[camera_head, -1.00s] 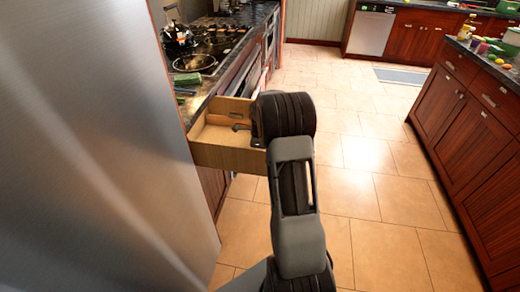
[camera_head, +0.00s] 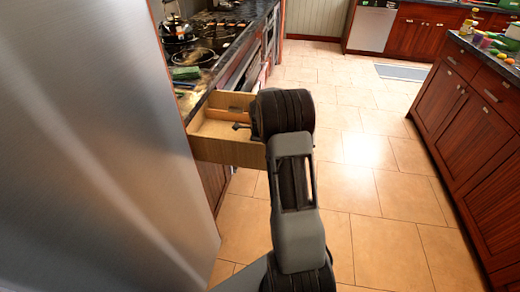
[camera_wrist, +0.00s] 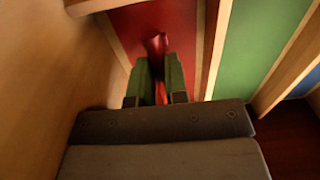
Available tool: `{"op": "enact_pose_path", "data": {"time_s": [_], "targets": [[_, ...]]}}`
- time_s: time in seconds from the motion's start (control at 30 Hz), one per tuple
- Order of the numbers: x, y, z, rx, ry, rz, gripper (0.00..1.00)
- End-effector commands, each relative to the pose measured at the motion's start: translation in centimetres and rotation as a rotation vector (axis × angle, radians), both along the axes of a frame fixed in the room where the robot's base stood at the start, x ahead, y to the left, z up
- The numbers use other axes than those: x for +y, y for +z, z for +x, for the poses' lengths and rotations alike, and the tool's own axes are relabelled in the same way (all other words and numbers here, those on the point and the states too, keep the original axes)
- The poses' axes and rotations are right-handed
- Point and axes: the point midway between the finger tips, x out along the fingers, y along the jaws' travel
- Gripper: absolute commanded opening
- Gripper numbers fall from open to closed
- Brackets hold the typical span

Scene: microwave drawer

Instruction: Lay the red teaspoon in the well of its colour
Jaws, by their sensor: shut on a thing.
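My gripper (camera_wrist: 155,82), with green finger pads, is shut on the red teaspoon (camera_wrist: 157,46) in the wrist view. The red well (camera_wrist: 135,18) of the wooden drawer (camera_head: 226,151) lies beneath and ahead of the fingers. I cannot tell whether the teaspoon touches its floor.
Wooden dividers separate the red well from a green well (camera_wrist: 255,50) on its right. A blue well (camera_wrist: 306,82) shows at the far right. A tall wooden wall (camera_wrist: 75,60) stands close on the left. A steel fridge side (camera_head: 95,150) flanks the drawer in the head view.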

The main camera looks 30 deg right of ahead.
Motion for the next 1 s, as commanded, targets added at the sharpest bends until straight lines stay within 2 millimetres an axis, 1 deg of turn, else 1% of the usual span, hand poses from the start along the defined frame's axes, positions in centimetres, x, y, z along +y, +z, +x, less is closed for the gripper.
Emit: {"op": "enact_pose_path", "data": {"time_s": [0.1, 0.13, 0.4, 0.43, 0.77, 0.87, 1.0], "targets": [[0.0, 0.0, 0.0, 0.0, 0.0, 0.0, 0.0], [0.0, 0.0, 0.0, 0.0, 0.0, 0.0, 0.16], [0.0, 0.0, 0.0, 0.0, 0.0, 0.0, 0.42], [0.0, 0.0, 0.0, 0.0, 0.0, 0.0, 0.44], [0.0, 0.3, 0.0, 0.0, 0.0, 0.0, 0.44], [0.0, 0.9, 0.0, -0.001, 0.0, -0.001, 0.44], [0.0, 2.2, 0.0, -0.001, 0.0, -0.001, 0.44]]}}
